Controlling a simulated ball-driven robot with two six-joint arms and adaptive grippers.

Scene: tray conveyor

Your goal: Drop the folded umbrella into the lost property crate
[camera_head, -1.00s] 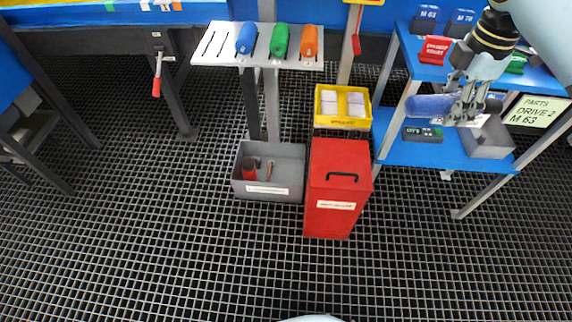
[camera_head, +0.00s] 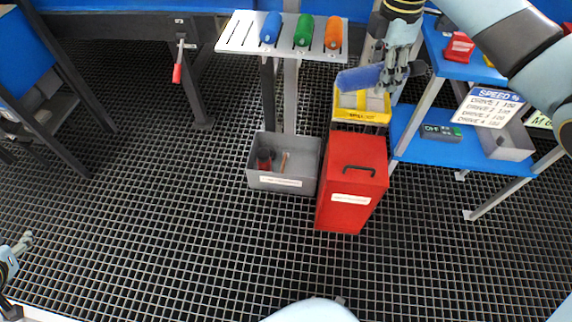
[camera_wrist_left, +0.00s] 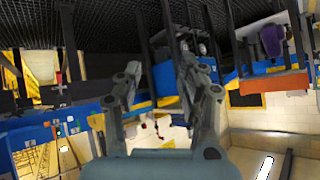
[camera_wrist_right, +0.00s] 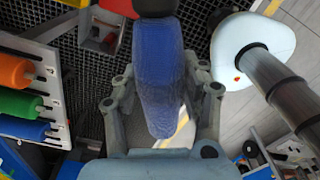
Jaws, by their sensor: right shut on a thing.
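The folded umbrella (camera_head: 358,78) is blue with a dark end. My right gripper (camera_head: 394,72) is shut around it and holds it roughly level above the yellow tray. The umbrella (camera_wrist_right: 158,70) also fills the middle of the right wrist view, between the fingers. The grey crate (camera_head: 256,179), with a white label too small to read, stands on the floor left of and below the umbrella. A red item and a brown stick lie inside it. My left gripper (camera_head: 22,243) is at the lower left edge; its fingers (camera_wrist_left: 160,75) are apart and empty in the left wrist view.
A red bin (camera_head: 342,212) with a black handle stands against the crate's right side. A yellow tray (camera_head: 376,116) is behind it. A white rack (camera_head: 240,36) with blue, green and orange rolls overhangs behind the crate. A blue shelf (camera_head: 410,150) stands right. Floor in front is clear.

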